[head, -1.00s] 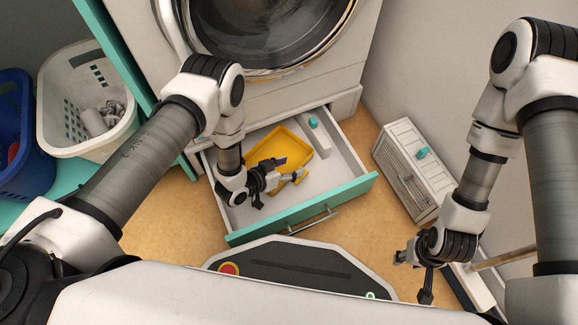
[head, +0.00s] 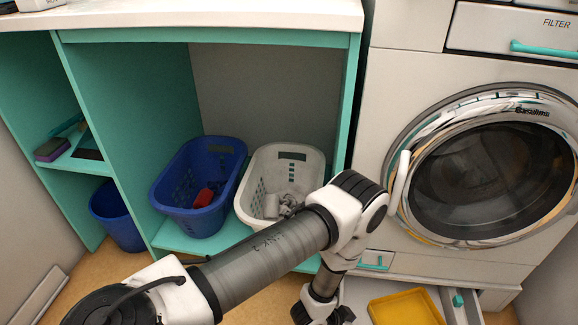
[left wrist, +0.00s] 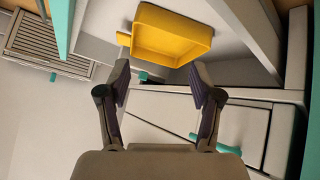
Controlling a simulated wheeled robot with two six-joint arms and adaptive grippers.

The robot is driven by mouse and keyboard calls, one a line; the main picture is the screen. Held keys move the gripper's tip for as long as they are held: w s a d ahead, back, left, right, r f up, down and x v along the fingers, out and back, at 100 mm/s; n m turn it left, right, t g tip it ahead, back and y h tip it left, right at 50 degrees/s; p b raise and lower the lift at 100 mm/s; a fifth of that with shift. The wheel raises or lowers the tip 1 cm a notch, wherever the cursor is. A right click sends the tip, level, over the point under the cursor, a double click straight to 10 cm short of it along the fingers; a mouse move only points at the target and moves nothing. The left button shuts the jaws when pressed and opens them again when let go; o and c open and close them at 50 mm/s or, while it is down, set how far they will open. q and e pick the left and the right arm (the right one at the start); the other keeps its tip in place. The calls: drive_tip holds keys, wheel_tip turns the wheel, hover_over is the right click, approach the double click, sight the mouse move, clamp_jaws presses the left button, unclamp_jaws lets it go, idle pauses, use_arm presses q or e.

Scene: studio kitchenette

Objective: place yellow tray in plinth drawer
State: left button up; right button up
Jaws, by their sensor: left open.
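The yellow tray (head: 405,308) lies flat inside the open plinth drawer (head: 358,294) under the washing machine, at the bottom edge of the head view. In the left wrist view the tray (left wrist: 172,38) sits beyond my fingertips, whole and empty. My left gripper (left wrist: 162,72) is open, with nothing between its fingers, and looks apart from the tray. In the head view only part of the left gripper (head: 324,312) shows, left of the tray, its fingertips cut off or hidden. My right gripper is out of view.
A washing machine (head: 480,170) stands above the drawer. A teal item (head: 457,300) is beside the tray. A white basket (head: 258,185) and a blue basket (head: 190,190) stand in the teal shelf unit; a blue bin (head: 115,215) is further left.

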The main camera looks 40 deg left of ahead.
use_arm(q)
drive_tip(key=s+a+r+n+g+y, duration=0.2)
drive_tip(key=s+a, duration=0.3)
drive_tip(key=s, duration=0.5)
drive_tip(key=s+a+r+n+g+y, duration=0.1)
drive_tip(key=s+a+r+g, duration=0.4)
drive_tip(key=s, duration=0.5)
drive_tip(key=shift+a+n+y, duration=0.35)
drive_tip(key=shift+n+y, duration=0.05)
drive_tip(key=shift+y, duration=0.5)
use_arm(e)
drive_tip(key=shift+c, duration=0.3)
